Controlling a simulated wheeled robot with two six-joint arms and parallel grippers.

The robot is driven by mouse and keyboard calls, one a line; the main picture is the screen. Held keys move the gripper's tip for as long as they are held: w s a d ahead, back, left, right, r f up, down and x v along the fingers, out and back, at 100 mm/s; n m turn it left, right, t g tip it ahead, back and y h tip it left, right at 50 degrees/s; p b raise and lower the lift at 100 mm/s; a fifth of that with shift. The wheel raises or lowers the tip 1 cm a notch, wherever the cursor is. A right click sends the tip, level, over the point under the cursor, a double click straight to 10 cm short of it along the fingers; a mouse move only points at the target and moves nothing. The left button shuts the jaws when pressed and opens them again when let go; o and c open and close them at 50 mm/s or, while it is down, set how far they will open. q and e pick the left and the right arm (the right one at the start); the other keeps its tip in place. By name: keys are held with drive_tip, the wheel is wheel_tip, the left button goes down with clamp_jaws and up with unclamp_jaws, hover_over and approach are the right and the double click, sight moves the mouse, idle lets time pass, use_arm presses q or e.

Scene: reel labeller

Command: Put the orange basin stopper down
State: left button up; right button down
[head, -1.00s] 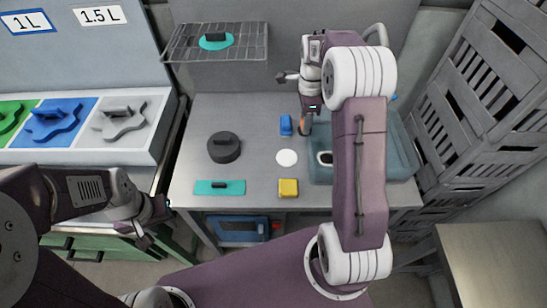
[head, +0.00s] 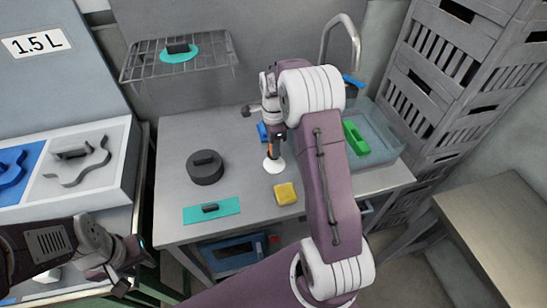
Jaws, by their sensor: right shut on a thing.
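My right gripper (head: 273,134) is over the steel table, shut on the orange stopper (head: 274,148), which shows as a small orange piece below the jaws. The stopper is directly over a round white disc (head: 272,167) on the table. I cannot tell whether it touches the disc. The basin (head: 385,130), a grey-blue sink, is at the table's right, partly hidden by my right arm. My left gripper (head: 138,262) is low at the left, away from the table items; its jaws are unclear.
A blue item (head: 262,131) is just behind the gripper. A green brush-like item (head: 355,138) is in the basin. A wire rack (head: 215,68) hangs above.

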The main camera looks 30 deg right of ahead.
drive_tip(key=shift+s+d+f, duration=0.1)
drive_tip(key=shift+d+f, duration=0.1)
drive_tip(key=shift+f, duration=0.3)
drive_tip(key=shift+a+f, duration=0.1)
drive_tip(key=shift+f, duration=1.45)
drive_tip(key=c, duration=1.1)
unclamp_jaws()
drive_tip(key=shift+f, duration=0.15)
wheel_tip(320, 180, up, 12)
drive_tip(key=shift+r+p, duration=0.2)
drive_tip(key=shift+p, duration=0.1)
drive_tip(key=s+a+f+n, duration=0.3)
drive_tip(key=s+a+n, duration=0.2)
drive_tip(key=s+n, duration=0.4)
drive_tip(key=s+a+f+n+t, duration=0.1)
drive_tip(key=s+a+f+n, duration=0.2)
drive_tip(key=s+a+n, duration=0.3)
drive_tip(key=s+n, duration=0.3)
drive_tip(key=n, duration=0.2)
drive_tip(key=shift+s+f, duration=0.15)
drive_tip(key=shift+f, duration=0.2)
